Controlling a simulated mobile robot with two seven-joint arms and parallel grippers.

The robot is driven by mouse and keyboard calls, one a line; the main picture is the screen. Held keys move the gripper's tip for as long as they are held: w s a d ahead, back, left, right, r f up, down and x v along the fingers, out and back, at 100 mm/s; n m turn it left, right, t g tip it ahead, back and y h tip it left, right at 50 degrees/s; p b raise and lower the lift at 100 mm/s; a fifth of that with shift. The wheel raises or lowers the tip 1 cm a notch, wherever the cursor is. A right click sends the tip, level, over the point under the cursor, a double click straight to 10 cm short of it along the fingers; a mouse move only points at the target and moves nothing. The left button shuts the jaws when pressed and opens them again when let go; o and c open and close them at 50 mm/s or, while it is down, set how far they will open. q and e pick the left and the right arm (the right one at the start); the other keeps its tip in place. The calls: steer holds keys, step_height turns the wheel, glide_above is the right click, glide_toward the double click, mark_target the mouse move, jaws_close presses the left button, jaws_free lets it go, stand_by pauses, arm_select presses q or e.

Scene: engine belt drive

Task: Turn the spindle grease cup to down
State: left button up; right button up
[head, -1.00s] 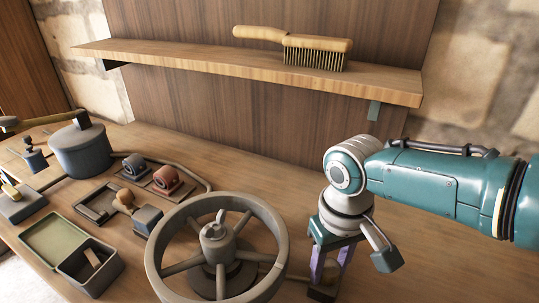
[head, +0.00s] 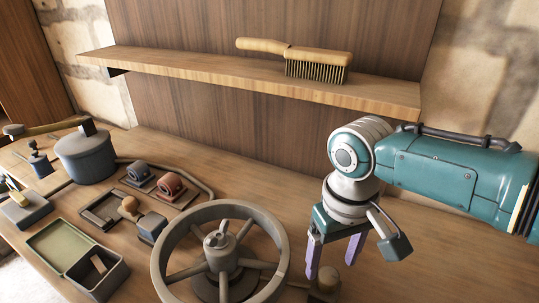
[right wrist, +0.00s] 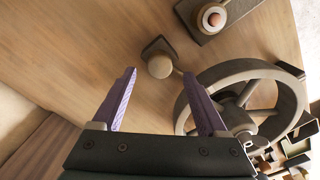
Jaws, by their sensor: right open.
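A grey spoked wheel (head: 165,236) stands on the bench, with a hub in its middle. A small fitting (head: 221,240) sits on top of the hub; I cannot tell for sure whether it is the spindle grease cup. A round knob on a square base (head: 326,280) is right of the wheel, joined to it by a thin rod. The knob (right wrist: 160,66) also shows in the right wrist view. My right gripper (head: 332,268) is open and empty, pointing down above the knob; its purple fingers (right wrist: 159,74) lie either side of it. My left gripper is out of view.
A shelf (head: 190,65) with a brush (head: 318,62) runs above the back of the bench. A grey pot (head: 85,155), an open box (head: 100,283) and several small parts lie at the left.

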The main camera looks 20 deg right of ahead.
mark_target(328, 278)
step_height(328, 278, up, 5)
steer(key=shift+r+p, duration=0.1)
steer(key=shift+p, duration=0.35)
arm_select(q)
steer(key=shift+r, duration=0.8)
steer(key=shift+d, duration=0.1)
arm_select(e)
steer(key=shift+s+a, duration=0.2)
steer(key=shift+a, duration=0.05)
steer(key=s+a+n+t+y, duration=0.1)
steer(key=s+a+n+t, duration=0.15)
steer(key=s+a, duration=0.5)
steer(key=s+d+r+t, duration=0.1)
steer(key=s+d+r, duration=0.4)
steer(key=s+r, duration=0.3)
arm_select(q)
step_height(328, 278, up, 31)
steer(key=p, duration=3.1)
arm_select(e)
step_height(328, 278, up, 30)
steer(key=shift+s+a+h, duration=0.2)
steer(key=shift+h, duration=0.2)
